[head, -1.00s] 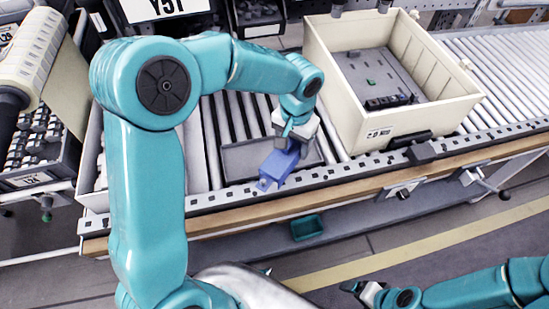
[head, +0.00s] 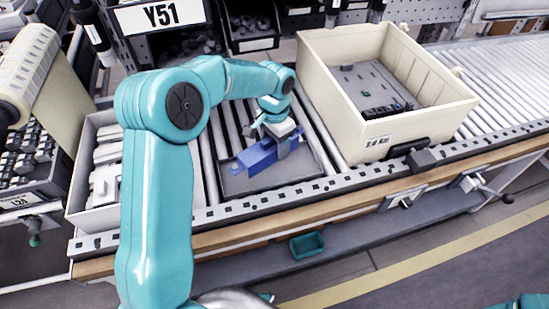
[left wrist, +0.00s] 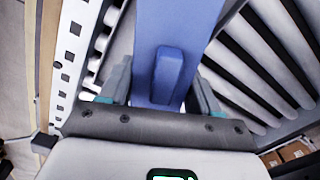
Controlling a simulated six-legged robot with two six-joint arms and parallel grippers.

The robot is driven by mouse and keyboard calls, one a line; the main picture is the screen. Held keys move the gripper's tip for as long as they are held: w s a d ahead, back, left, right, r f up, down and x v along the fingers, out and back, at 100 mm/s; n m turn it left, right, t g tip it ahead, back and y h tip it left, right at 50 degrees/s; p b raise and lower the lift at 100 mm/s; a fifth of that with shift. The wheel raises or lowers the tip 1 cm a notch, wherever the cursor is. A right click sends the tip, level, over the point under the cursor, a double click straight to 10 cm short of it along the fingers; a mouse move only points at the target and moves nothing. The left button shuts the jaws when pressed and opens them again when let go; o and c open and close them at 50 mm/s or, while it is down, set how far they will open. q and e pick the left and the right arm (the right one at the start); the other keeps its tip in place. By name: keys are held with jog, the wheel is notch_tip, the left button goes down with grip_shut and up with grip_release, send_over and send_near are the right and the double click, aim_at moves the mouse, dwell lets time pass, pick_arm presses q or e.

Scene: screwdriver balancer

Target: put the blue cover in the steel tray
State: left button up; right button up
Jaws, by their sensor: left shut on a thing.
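The blue cover (head: 257,158) is a long block-like piece over the steel tray. My left gripper (head: 281,146) is shut on it from above, near its right end. The steel tray (head: 298,172) is a shallow grey tray on the roller conveyor, and the cover hides part of it. I cannot tell whether the cover touches the tray floor. In the left wrist view the blue cover (left wrist: 170,35) runs between the two fingers of my left gripper (left wrist: 165,92), with a raised rib facing the camera. My right gripper is out of view.
A large cream crate (head: 375,140) with a grey panel inside stands right of the tray. A light box (head: 95,205) with pale parts stands to the left. A small green bin (head: 307,245) sits below the conveyor's front edge. Rollers (head: 490,85) are clear at far right.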

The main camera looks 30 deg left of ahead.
aim_at(275, 166)
pick_arm(q)
notch_tip(275, 166, down, 2)
jog(key=shift+w, duration=0.1)
notch_tip(275, 166, down, 4)
jog(key=shift+r, duration=0.2)
jog(key=shift+f, duration=0.25)
jog(key=shift+f, duration=0.15)
jog(key=o, duration=0.8)
